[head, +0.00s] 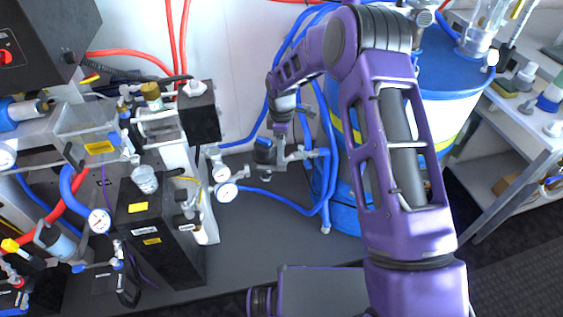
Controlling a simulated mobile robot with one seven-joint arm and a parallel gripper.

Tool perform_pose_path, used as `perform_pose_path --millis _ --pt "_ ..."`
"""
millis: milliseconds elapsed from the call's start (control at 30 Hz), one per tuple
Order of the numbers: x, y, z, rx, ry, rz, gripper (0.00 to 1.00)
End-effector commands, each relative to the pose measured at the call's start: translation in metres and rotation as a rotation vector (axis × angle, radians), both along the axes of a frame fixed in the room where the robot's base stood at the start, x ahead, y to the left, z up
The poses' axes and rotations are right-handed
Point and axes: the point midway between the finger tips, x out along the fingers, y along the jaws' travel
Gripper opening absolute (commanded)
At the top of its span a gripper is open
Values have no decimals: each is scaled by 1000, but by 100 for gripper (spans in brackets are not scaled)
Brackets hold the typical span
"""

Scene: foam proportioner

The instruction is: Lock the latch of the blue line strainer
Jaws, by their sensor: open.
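My gripper (281,131) is at the end of my purple arm, left of the blue drum, pointing down and open. It is small in the view, and its fingertips are hard to separate from the fittings behind them. Just below and left of it is a dark blue body (264,152) on a metal fitting in the blue line, which looks like the strainer. I cannot tell whether the gripper touches it. The latch is too small or hidden to make out, so its position cannot be told.
Metal pipework (300,155) runs right towards blue hoses and the blue drum (452,85). Pressure gauges (227,193) stand to the left, beside a black tank (155,225). A blue hose (285,203) loops below the fittings. A shelf (530,120) is at right.

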Motion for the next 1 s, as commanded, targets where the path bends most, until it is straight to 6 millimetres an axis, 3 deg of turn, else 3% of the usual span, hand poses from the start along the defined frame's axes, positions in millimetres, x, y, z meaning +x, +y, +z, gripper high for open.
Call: perform_pose_path --millis 100,300,733,1000 --pt "0 0 -27 -2 2 0 57" --pt "0 0 -54 -1 1 0 57" --pt "0 0 -64 -1 -1 0 57" --pt "0 0 -64 0 -1 0 11"
